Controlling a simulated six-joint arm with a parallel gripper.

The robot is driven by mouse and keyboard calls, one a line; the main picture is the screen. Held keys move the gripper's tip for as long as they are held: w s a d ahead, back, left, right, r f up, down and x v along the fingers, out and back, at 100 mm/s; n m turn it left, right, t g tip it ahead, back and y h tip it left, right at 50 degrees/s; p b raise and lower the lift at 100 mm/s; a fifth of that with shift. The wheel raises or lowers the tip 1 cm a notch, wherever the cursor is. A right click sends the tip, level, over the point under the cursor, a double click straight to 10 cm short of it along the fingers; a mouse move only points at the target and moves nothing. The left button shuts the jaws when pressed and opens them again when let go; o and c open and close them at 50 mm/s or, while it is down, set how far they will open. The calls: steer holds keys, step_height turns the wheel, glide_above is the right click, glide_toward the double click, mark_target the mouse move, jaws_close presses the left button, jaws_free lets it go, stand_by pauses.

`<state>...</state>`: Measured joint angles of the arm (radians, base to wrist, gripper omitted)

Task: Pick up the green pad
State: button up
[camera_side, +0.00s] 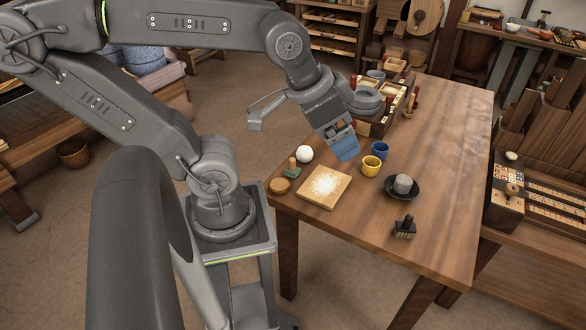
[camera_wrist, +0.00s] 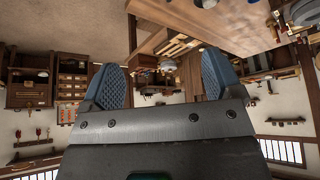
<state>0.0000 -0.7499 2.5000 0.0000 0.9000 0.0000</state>
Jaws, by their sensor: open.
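The green pad (camera_side: 291,173) is small and sits on the wooden table near its left edge, with a wooden knob standing on top of it. My gripper (camera_side: 345,151) is over the table, to the right of the pad and apart from it, by the yellow and blue cups. Its two blue fingers are spread with nothing between them in the wrist view (camera_wrist: 163,78). I cannot make out the pad in the wrist view.
Close around the pad are a white ball (camera_side: 305,154), a round wooden piece (camera_side: 279,185) and a board with pale powder (camera_side: 334,197). A yellow cup (camera_side: 371,166), blue cup (camera_side: 380,150), dark dish (camera_side: 402,193) and brush (camera_side: 405,228) stand farther right. The table's right side is clear.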

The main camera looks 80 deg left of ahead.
stand_by(0.5)
steer(key=n+g+y, duration=0.3)
steer(key=n+g, duration=0.3)
steer(key=n, duration=1.2)
glide_above(292, 166)
steer(key=d, duration=0.3)
step_height(292, 166, down, 23)
steer(key=x, duration=0.7)
steer(key=shift+w+a+f, duration=0.25)
steer(key=shift+a+f, duration=0.05)
steer(key=shift+a, duration=0.1)
steer(key=shift+a+x, duration=0.15)
steer(key=shift+x, duration=1.15)
steer(key=shift+a+x, duration=0.1)
steer(key=shift+x, duration=1.25)
steer(key=shift+w+r, duration=0.1)
steer(key=shift+w, duration=0.05)
steer(key=shift+c, duration=0.3)
steer(key=c, duration=0.7)
steer(key=shift+c, duration=0.2)
